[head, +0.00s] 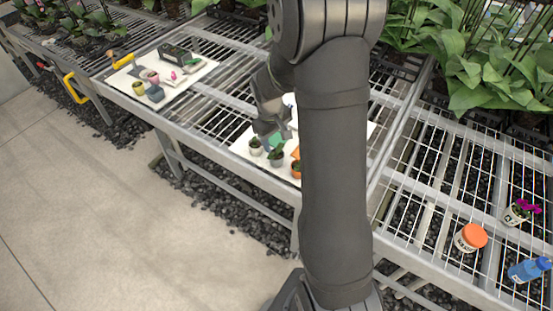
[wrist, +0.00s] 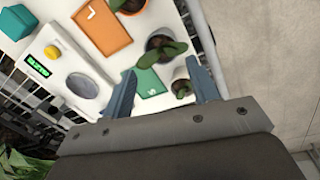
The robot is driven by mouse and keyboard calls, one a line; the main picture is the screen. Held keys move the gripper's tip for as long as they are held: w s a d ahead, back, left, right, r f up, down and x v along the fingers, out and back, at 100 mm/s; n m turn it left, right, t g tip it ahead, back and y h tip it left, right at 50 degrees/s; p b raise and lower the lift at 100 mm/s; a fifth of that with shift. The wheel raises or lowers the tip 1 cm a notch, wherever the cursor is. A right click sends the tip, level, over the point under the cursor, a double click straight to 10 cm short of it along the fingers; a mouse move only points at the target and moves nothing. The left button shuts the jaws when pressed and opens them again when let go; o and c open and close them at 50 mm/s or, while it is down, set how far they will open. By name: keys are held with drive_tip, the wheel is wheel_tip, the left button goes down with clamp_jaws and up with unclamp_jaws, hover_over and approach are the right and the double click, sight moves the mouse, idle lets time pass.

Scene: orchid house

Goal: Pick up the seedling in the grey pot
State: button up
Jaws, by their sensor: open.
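The grey pot (head: 276,158) with its green seedling stands on a white board, between a white pot (head: 255,149) and an orange pot (head: 296,171). In the wrist view the grey pot (wrist: 152,42) and its seedling (wrist: 166,51) lie just beyond the fingertips, near the middle of the gap. My gripper (wrist: 160,69) is open and empty, above the board. The white pot also shows in the wrist view (wrist: 182,74), close to the right finger. In the head view my gripper (head: 268,128) is partly hidden by my arm.
A green card (wrist: 151,83) and an orange card (wrist: 102,27) lie beside the pots. A scale with a lit display (wrist: 38,65) stands at left in the wrist view. The mesh bench also holds an orange-lidded jar (head: 471,237), a blue bottle (head: 530,269) and a second board at left.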

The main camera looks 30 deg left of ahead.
sight(277, 157)
drive_tip(key=f, duration=0.9)
drive_tip(key=shift+w+d+f, duration=0.1)
drive_tip(key=shift+w+f, duration=0.05)
drive_tip(key=shift+w, duration=0.25)
drive_tip(key=shift+c, duration=0.2)
drive_tip(key=c, duration=0.6)
